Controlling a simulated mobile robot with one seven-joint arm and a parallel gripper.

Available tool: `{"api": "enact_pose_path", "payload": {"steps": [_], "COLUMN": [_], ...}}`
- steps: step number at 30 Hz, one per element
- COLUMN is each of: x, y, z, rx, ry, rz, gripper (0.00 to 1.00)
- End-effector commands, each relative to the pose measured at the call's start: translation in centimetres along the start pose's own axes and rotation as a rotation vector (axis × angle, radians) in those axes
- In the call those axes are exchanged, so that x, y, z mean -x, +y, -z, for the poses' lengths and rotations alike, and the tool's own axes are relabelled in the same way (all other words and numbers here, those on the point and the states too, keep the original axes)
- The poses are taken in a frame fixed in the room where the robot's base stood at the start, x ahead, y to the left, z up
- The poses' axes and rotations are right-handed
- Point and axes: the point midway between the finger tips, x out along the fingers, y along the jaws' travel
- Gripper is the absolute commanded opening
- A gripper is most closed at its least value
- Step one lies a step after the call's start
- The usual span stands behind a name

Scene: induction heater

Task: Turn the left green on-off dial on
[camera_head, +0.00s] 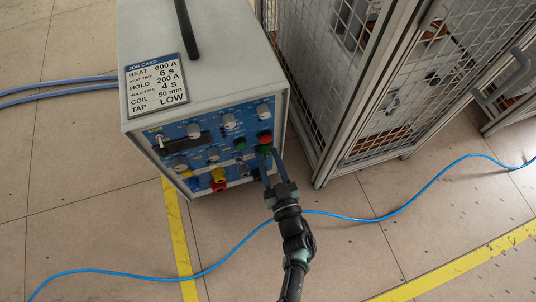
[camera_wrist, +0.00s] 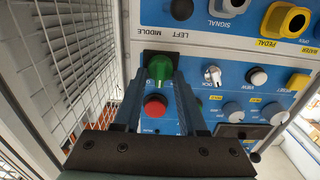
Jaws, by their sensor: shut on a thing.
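A green dial (camera_wrist: 160,68) sits on a black plate on the blue control panel, seen upside down in the wrist view. The two fingers of my gripper (camera_wrist: 160,78) stand on either side of it, shut on it. A red round button (camera_wrist: 155,106) shows between the fingers, close to the dial. In the head view my gripper (camera_head: 267,158) reaches the right part of the panel, at a green dial (camera_head: 267,149) just below a red button (camera_head: 265,137). Another green control (camera_head: 240,144) sits to its left, free of the gripper. The held dial's exact angle is hard to read.
The heater cabinet (camera_head: 205,60) carries a job card (camera_head: 156,84) on top. A mesh cage (camera_head: 320,90) stands close on the right. Yellow and red connectors (camera_head: 218,180) stick out lower on the panel. A blue cable (camera_head: 235,247) crosses the floor.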

Motion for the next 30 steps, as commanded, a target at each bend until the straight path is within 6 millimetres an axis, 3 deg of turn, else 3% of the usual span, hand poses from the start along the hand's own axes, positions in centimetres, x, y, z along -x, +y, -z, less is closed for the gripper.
{"api": "enact_pose_path", "payload": {"steps": [18,30], "x": [0.08,0.1], "y": [0.33,0.34], "z": [-0.09,-0.26], "rx": [-0.556,-0.754], "ry": [-0.001,-0.002], "rz": [-0.002,-0.001], "gripper": [0.0,0.0]}}
